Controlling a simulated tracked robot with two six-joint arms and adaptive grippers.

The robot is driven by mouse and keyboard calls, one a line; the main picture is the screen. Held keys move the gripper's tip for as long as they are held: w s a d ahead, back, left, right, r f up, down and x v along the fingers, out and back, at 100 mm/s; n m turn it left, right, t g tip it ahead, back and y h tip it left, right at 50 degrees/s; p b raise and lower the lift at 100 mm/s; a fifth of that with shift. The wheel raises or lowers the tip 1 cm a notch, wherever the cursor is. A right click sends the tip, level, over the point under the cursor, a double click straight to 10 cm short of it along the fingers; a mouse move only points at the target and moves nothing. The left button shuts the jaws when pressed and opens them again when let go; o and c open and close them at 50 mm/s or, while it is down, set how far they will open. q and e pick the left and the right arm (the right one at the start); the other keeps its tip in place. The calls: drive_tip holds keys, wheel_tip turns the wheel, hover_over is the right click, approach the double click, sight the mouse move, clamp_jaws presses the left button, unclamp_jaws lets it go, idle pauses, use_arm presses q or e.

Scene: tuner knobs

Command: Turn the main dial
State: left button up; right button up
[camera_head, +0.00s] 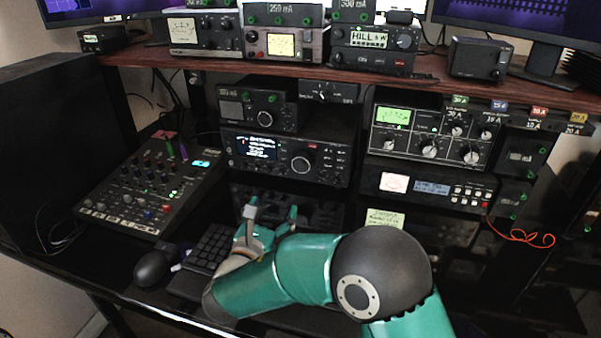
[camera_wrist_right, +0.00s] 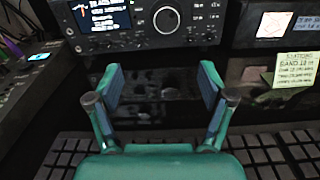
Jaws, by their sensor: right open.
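The main dial is the large round knob (camera_head: 301,166) on the front of the black radio (camera_head: 240,163) on the middle shelf. In the right wrist view the dial (camera_wrist_right: 167,19) is at the top, a little right of centre, with the lit display to its left. My right gripper (camera_head: 271,211) is open and empty, low in front of the radio and above the keyboard. In the wrist view its two fingers (camera_wrist_right: 160,84) are spread apart below the dial, and nothing is between them. They do not touch the dial. My left gripper is not in view.
A keyboard (camera_head: 207,255) and a mouse (camera_head: 155,266) lie below the radio. A mixer (camera_head: 150,185) stands left. A tuner with several knobs (camera_head: 430,132) and another unit (camera_head: 425,187) stand right.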

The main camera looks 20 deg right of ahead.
sight(300, 166)
drive_tip(key=shift+w+d+r, duration=0.1)
drive_tip(key=shift+w+d, duration=0.15)
drive_tip(key=shift+w, duration=0.05)
drive_tip(key=x, duration=1)
drive_tip(key=d+x, duration=0.1)
drive_tip(key=x, duration=0.5)
drive_tip(key=shift+s+p, duration=0.25)
drive_tip(key=shift+p, duration=0.1)
drive_tip(key=c, duration=1.2)
drive_tip(key=shift+o, duration=0.2)
drive_tip(key=shift+b, duration=0.65)
drive_tip(key=shift+m, duration=0.3)
drive_tip(key=shift+r, duration=0.1)
